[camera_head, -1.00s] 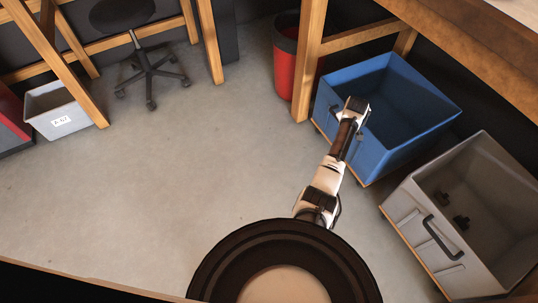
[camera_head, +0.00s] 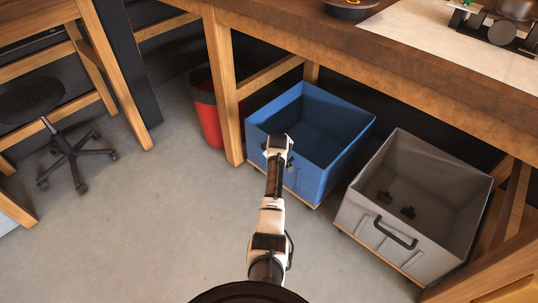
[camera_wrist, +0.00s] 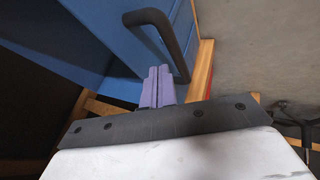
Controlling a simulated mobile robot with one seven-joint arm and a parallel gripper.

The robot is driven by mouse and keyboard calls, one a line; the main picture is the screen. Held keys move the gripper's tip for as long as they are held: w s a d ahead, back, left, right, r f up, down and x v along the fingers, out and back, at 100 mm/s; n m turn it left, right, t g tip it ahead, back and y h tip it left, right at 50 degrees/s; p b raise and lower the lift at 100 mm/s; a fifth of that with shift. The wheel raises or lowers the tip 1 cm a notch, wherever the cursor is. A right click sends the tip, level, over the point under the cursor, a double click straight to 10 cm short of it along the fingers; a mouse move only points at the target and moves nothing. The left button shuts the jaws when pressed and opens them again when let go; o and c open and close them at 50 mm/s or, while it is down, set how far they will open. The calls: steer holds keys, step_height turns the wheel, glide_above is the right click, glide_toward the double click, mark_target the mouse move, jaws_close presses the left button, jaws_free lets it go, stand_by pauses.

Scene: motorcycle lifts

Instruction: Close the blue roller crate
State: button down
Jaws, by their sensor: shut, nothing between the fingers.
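The blue roller crate (camera_head: 318,182) is an open-topped box standing on the floor, partly out from under the wooden bench. Its front faces me. My gripper (camera_head: 279,143) is at the crate's front, near its upper edge, and hides part of that face. In the wrist view my gripper's purple fingers (camera_wrist: 157,86) are shut together and empty. The crate's black bar handle (camera_wrist: 166,35) is just beyond and beside the fingertips. Whether the fingers touch the handle or the blue face (camera_wrist: 85,30) I cannot tell.
A grey crate (camera_head: 365,236) with a black handle and small dark parts inside stands to the right. A red bin (camera_head: 209,122) and a bench leg (camera_head: 222,85) are to the left. A stool (camera_head: 67,155) stands further left. The floor (camera_head: 150,220) between is clear.

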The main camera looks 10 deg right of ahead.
steer(key=a+p+v, duration=0.1)
steer(key=p+v, duration=0.1)
steer(key=v, duration=0.8)
steer(key=shift+s, duration=0.5)
